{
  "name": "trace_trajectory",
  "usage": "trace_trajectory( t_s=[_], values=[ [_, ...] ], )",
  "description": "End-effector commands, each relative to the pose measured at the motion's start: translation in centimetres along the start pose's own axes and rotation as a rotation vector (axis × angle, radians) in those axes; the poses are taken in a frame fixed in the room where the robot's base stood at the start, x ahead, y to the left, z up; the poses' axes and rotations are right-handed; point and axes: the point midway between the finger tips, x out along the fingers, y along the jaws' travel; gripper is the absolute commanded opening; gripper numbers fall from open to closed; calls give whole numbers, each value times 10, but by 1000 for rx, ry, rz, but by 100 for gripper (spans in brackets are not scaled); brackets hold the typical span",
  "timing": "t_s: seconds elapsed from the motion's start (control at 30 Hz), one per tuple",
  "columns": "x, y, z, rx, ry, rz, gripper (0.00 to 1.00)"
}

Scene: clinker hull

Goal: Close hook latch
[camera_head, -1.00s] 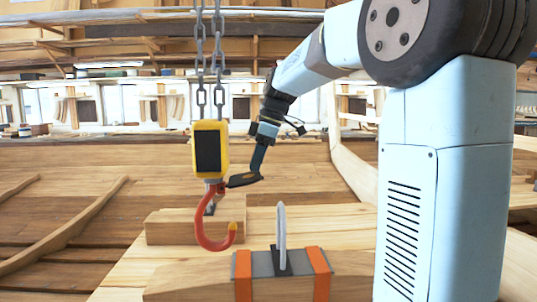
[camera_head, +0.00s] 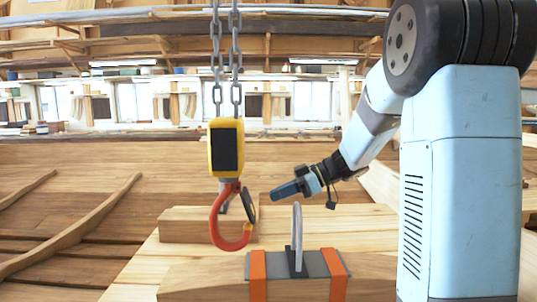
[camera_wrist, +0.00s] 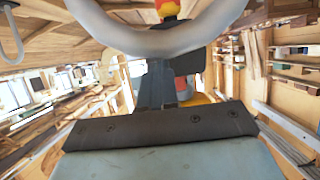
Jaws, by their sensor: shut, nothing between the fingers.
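The hook (camera_head: 217,232) is red with an orange tip and hangs below a yellow block (camera_head: 227,150). A dark latch plate (camera_head: 249,206) hangs from near the hook's top down to its tip, across the mouth; whether it touches the tip is unclear. My gripper (camera_head: 273,193) is shut and empty, just right of the latch, pointing left, with a small gap seen between them. In the wrist view its dark fingers (camera_wrist: 155,84) are together, and yellow and red parts behind them look like the block and hook, partly hidden.
Two chains (camera_head: 216,65) carry the block. A grey upright ring (camera_head: 297,235) stands on a timber with orange straps (camera_head: 258,275), below my gripper. A pale curved bar, likely this ring, crosses the top of the wrist view (camera_wrist: 165,42). Another timber (camera_head: 185,225) lies behind the hook.

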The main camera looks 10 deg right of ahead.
Motion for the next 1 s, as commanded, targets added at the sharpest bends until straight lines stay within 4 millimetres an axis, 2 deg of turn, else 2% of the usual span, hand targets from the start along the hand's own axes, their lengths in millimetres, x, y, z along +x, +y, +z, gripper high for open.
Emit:
trace_trajectory(
  t_s=[0.4, 1.0],
  values=[
    [14, 0, 14, 0, -3, -2, 0],
    [15, 0, 15, -1, -4, -2, 0]
  ],
)
